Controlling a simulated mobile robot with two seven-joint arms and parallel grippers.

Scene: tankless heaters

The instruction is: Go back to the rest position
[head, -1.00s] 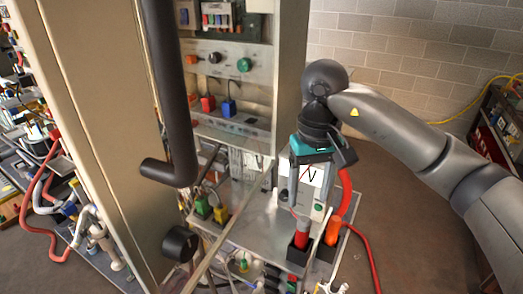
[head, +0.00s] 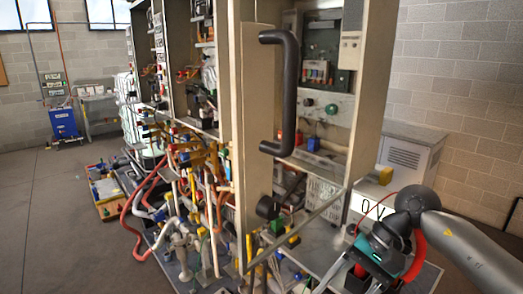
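My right gripper (head: 352,262) is at the lower right, at the end of my grey arm coming in from the right edge. It has a black wrist and a teal band, and it points down and left in front of the heater cabinet. Its fingers are small and dark against the clutter, so their opening cannot be made out. My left gripper is not in view.
Pipes and valves (head: 190,235) crowd the cabinet's foot at centre left. A grey box unit (head: 408,155) stands by the block wall at right. A blue unit (head: 63,122) stands at the far left. The floor (head: 60,220) at left is clear.

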